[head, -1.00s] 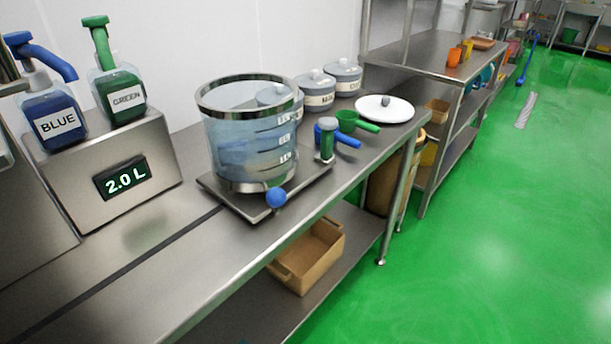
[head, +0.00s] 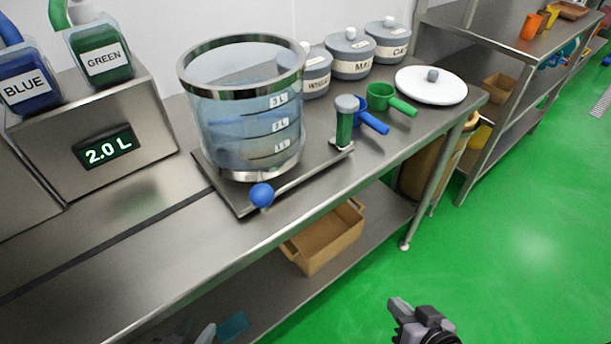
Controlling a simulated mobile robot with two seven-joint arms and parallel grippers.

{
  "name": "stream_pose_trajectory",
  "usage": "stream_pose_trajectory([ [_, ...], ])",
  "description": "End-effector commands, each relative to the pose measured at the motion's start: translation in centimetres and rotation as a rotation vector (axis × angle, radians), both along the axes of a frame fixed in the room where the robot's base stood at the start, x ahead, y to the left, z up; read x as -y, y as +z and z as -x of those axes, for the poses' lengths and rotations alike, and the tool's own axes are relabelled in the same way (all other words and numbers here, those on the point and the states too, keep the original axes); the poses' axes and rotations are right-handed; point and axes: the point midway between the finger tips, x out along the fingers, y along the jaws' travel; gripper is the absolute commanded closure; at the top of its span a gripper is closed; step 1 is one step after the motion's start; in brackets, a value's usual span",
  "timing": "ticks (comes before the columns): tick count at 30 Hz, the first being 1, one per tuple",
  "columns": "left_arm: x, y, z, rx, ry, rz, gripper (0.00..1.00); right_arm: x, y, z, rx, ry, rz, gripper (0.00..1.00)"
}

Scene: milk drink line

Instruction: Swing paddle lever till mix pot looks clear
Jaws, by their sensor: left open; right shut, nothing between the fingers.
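The mix pot (head: 245,112) is a clear cylinder with a metal rim and level marks, upright on a flat metal base (head: 231,199). Its contents look pale blue with uneven darker blue patches. A blue ball knob (head: 262,195), apparently the paddle lever's handle, sits at the base's front edge; the paddle inside is not clearly visible. My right gripper (head: 402,308) is shut and empty at the bottom right, over the floor and well away from the knob.
Blue (head: 30,82) and green (head: 102,55) pump bottles stand on a dispenser (head: 92,125) reading 2.0 L. A green-bodied, grey-capped cylinder (head: 344,125), scoops (head: 380,97), canisters (head: 350,55) and a white lid (head: 431,86) are right of the pot. The bench's front left is clear.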

Motion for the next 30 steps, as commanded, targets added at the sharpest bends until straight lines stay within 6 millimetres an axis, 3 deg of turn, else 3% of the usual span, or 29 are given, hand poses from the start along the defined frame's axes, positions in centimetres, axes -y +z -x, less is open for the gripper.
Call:
stream_pose_trajectory([
  [3,0.0,-0.7,0.1,-0.007,0.000,0.001,0.57,-1.0,1.1,-3.2,-0.079,-0.086,-0.273,1.00],
  [8,-0.1,-1.3,0.3,-0.016,0.000,-0.001,0.57,-2.6,3.6,-6.9,-0.251,-0.186,-0.646,1.00],
  [15,0.1,-1.5,0.0,-0.010,-0.001,0.007,0.57,-4.8,9.5,-10.6,-0.626,-0.296,-1.124,1.00],
  [22,0.4,-2.2,-0.1,-0.012,-0.005,0.013,0.57,-6.0,17.1,-11.6,-1.096,-0.396,-1.417,1.00],
  [30,0.5,-2.7,-0.2,-0.016,-0.008,0.015,0.57,-5.6,25.9,-10.2,-1.624,-0.525,-1.506,1.00],
])
